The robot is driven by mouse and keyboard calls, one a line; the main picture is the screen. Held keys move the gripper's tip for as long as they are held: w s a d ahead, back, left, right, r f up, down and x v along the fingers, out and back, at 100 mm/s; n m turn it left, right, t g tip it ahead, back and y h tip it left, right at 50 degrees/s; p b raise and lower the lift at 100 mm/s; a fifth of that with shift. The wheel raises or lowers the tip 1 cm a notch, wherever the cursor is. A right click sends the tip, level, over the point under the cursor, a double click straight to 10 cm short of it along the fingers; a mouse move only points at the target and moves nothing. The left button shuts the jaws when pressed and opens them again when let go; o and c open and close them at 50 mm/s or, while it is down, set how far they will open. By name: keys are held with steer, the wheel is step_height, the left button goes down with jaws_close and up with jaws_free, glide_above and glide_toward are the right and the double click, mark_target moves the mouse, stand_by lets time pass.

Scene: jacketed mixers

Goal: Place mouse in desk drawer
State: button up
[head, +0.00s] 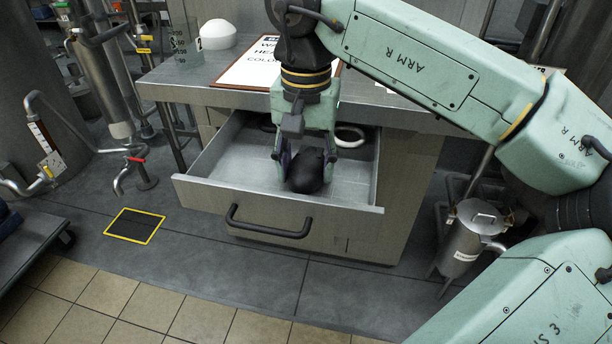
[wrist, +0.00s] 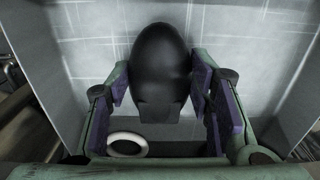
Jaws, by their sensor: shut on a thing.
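The mouse (head: 306,172) is a black rounded thing between the fingers of my gripper (head: 308,160), over the open desk drawer (head: 210,190). In the wrist view the mouse (wrist: 162,62) sits between the purple pads of my gripper (wrist: 163,98), which is shut on it. The drawer's pale inside (wrist: 90,45) lies below it. The drawer is pulled out, with a dark handle on its front. I cannot tell whether the mouse touches the drawer floor.
On the desk top (head: 190,85) are a clipboard sign (head: 258,65), a glass beaker (head: 184,45) and a white dome (head: 218,33). A metal canister (head: 470,235) stands at the right.

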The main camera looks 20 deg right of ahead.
mark_target(306, 162)
steer(key=shift+f, duration=0.25)
steer(key=shift+f, duration=0.1)
steer(key=shift+f, duration=0.2)
steer(key=o, duration=1.2)
steer(key=shift+r, duration=0.1)
steer(key=shift+c, duration=0.2)
step_height(306, 162, up, 12)
steer(key=p, duration=0.6)
steer(key=shift+r, duration=0.2)
